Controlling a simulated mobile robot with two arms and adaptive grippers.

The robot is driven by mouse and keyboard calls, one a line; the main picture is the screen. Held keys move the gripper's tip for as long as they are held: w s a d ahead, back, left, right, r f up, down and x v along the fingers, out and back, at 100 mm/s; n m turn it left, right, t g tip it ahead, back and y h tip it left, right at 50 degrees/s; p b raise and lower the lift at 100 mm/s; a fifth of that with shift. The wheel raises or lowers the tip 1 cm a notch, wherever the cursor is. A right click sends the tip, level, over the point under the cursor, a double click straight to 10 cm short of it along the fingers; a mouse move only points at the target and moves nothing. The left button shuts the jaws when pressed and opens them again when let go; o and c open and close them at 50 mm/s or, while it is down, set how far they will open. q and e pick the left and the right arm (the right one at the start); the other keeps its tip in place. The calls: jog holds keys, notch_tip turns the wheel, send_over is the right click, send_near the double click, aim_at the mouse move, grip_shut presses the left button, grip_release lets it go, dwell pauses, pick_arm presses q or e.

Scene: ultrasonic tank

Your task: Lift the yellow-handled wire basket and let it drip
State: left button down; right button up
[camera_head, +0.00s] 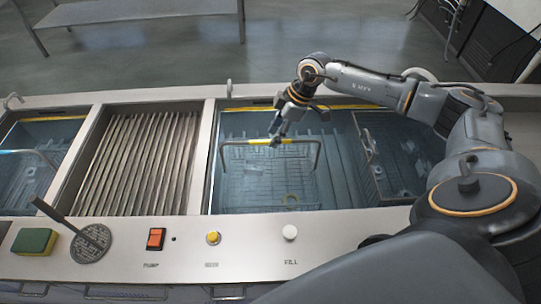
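The wire basket (262,184) sits low in the right-hand tank (345,118), under its wire handle with a yellow grip (259,142). The handle stands upright, its grip above the basket. Small objects, one a yellowish ring, show inside the basket. My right gripper (276,141) reaches down from above the tank's back edge. The fingertips are small here. My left gripper is not in view.
A ribbed drain rack (140,160) lies left of the tank. A blue-handled basket (25,165) is in the far-left tank. A second wire basket (392,165) stands at right. The front panel holds a green-yellow sponge (35,241), a round dark tool (91,243), an orange switch (155,239) and knobs.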

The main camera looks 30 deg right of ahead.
jog(key=p+x, duration=0.1)
jog(key=x, duration=0.3)
jog(key=shift+f, duration=0.1)
grip_shut()
jog(key=shift+w, duration=0.1)
jog(key=shift+r, duration=0.25)
jog(key=shift+d+r, duration=0.1)
jog(key=shift+r, duration=0.45)
notch_tip(320, 180, up, 21)
dwell(0.3)
